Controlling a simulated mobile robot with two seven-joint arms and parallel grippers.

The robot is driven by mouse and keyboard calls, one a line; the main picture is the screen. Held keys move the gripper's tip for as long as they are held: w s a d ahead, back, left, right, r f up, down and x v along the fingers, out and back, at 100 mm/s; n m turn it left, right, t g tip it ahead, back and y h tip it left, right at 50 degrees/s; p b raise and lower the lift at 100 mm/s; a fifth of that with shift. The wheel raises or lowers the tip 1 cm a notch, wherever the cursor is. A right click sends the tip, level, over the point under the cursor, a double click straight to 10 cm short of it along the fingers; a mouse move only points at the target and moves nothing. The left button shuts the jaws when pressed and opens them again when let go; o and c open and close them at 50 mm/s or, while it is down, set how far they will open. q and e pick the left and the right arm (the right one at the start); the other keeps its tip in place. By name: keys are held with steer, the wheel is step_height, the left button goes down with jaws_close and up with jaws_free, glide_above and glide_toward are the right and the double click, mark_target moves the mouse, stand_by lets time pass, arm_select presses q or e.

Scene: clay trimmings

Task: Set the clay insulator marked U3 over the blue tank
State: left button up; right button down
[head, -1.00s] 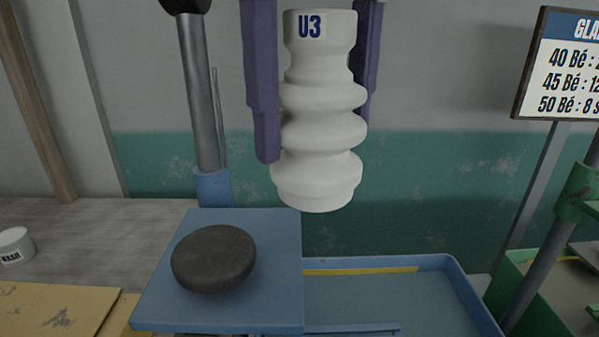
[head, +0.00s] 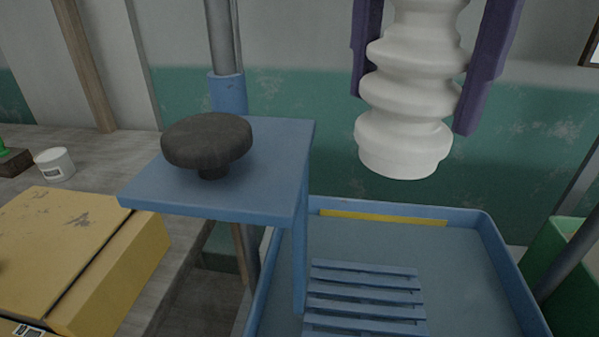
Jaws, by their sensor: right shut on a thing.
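The white ribbed clay insulator (head: 410,95) hangs upright, slightly tilted, in the upper right of the head view. Its top and its U3 label are cut off by the frame's upper edge now. My right gripper (head: 415,95) is shut on it, with one purple finger on each side. The insulator appears above the blue tank (head: 480,275), toward its back; its exact height over the tank is hard to tell. The tank holds a blue slatted rack (head: 365,300) and has a yellow strip (head: 383,218) along its back wall. My left gripper is not in view.
A blue platform (head: 255,190) with a dark round knob (head: 207,142) stands at the tank's left, on a grey post (head: 221,45). A yellow box (head: 90,260) and a white tub (head: 55,164) are further left. A green tank (head: 565,265) is at the right.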

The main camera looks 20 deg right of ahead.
steer(key=n, duration=0.2)
steer(key=f+n, duration=0.1)
steer(key=n, duration=0.1)
steer(key=n+b, duration=0.1)
steer(key=shift+s+d+f+n, duration=0.15)
steer(key=shift+d+f+n, duration=0.15)
steer(key=shift+f+n, duration=0.1)
steer(key=shift+f, duration=0.2)
steer(key=shift+n, duration=0.3)
step_height(320, 180, down, 20)
steer(key=b, duration=0.3)
steer(key=shift+r, duration=0.2)
steer(key=shift+c, duration=1)
jaws_free()
steer(key=shift+f, duration=0.15)
steer(key=shift+o, duration=1)
step_height(320, 180, up, 12)
steer(key=p, duration=0.1)
steer(key=shift+r, duration=0.2)
